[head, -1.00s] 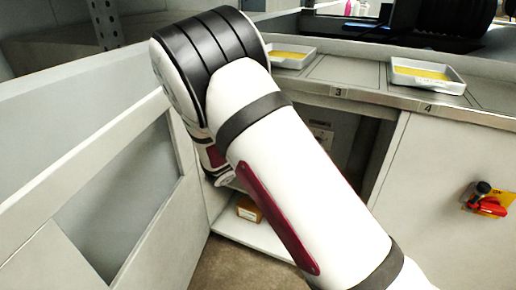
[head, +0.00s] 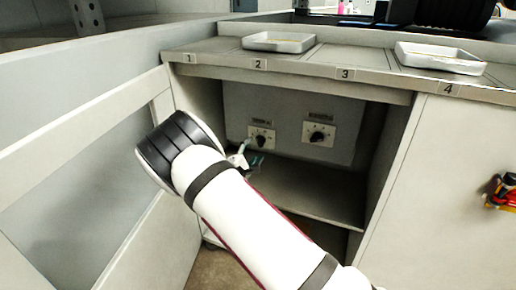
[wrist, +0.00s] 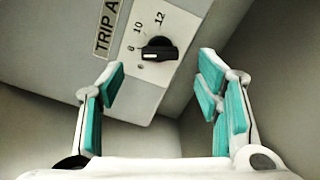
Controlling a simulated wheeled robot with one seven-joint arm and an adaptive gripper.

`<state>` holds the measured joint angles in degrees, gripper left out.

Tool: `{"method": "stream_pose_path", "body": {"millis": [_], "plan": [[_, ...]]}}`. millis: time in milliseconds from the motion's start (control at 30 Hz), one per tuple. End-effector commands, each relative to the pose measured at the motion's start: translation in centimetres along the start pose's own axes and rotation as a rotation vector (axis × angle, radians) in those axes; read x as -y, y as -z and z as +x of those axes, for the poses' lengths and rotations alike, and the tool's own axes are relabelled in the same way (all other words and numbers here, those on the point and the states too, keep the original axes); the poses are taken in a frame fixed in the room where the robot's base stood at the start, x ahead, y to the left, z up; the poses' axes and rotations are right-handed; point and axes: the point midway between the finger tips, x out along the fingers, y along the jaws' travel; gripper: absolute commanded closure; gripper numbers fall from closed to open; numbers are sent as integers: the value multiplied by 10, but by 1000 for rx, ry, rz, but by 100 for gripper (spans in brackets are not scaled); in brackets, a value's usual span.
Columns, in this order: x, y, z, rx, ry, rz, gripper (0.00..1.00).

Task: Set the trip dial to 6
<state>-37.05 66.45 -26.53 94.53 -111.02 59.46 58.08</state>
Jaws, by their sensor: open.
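In the wrist view a black knob, the trip dial (wrist: 160,48), sits on a pale plate under a label whose visible part reads "TRIP A". The numbers 8, 10 and 12 show around it; I cannot tell its setting exactly. My gripper (wrist: 161,68) is open and empty, with its teal-padded fingers on either side of the dial in the picture, apart from it. In the head view two dials sit on the back panel inside the cabinet, a left dial (head: 262,138) and a right dial (head: 318,136). My gripper (head: 248,161) is just below the left one.
The cabinet opening has a shelf (head: 310,192) below the dials and an open door (head: 90,165) at the left. Two trays (head: 279,42) (head: 440,58) stand on the counter above. A red and yellow switch (head: 505,192) is at the far right.

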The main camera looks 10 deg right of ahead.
Motion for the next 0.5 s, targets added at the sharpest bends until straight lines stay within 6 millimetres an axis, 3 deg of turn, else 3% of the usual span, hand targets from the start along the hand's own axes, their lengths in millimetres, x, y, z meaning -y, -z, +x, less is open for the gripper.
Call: {"method": "stream_pose_path", "body": {"millis": [200, 500], "plan": [[2, 0, 38, 2, 0, 2, 42], [0, 0, 59, 0, 1, 0, 42]]}}
